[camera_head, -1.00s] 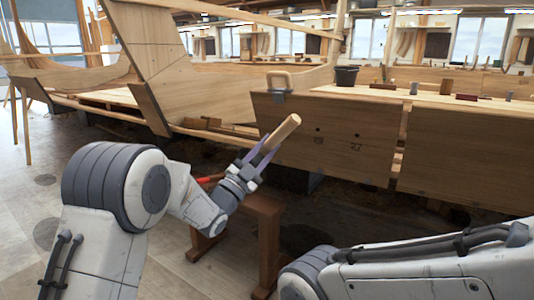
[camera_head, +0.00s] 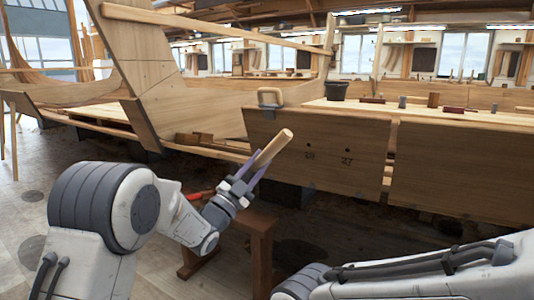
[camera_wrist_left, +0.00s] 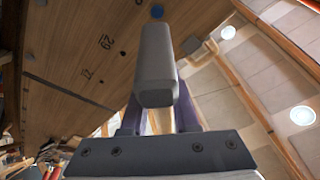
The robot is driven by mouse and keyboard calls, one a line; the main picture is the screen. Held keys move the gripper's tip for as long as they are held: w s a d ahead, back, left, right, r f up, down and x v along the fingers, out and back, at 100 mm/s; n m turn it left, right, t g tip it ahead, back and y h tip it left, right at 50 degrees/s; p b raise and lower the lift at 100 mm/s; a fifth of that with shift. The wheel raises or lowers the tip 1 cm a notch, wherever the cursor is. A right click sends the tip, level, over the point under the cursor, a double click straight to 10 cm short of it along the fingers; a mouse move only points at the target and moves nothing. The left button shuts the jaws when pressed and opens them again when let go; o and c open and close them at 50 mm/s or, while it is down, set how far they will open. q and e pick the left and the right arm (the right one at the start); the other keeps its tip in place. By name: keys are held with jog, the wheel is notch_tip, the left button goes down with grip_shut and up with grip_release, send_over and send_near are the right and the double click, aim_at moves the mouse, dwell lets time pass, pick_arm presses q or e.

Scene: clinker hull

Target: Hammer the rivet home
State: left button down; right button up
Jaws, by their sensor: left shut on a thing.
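My left gripper (camera_head: 252,168) is shut on a tool with a pale wooden cylindrical part (camera_head: 272,150), which points up and right in front of the hull planking (camera_head: 300,170). In the left wrist view a grey block-like piece (camera_wrist_left: 155,65) stands between the purple fingers; I take the tool for the hammer, but its full shape is not clear. The planking has small dark dots and the marks 29 and 27. A blue round spot (camera_wrist_left: 157,11) shows on the planking in the left wrist view; I cannot tell whether it is the rivet. My right gripper is out of view.
A clamp (camera_head: 270,97) sits on the planking's top edge. A brown wooden stool (camera_head: 262,225) stands below my left gripper. Bare floor (camera_head: 30,180) lies at the left.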

pick_arm(q)
jog(key=shift+s+r, duration=0.15)
jog(key=shift+r, duration=0.1)
dwell(0.3)
jog(key=w+f+x, duration=0.2)
jog(key=x, duration=0.7)
jog(key=s+a, duration=0.2)
jog(key=s+a+f, duration=0.1)
jog(key=s+a, duration=0.1)
jog(key=s, duration=0.1)
jog(key=s+a+f, duration=0.1)
jog(key=s, duration=0.2)
jog(key=shift+a+f, duration=0.25)
jog(key=shift+a, duration=0.15)
jog(key=shift+w+d, duration=0.2)
jog(key=shift+d, duration=0.1)
jog(key=shift+a+b, duration=0.1)
jog(key=shift+b, duration=0.2)
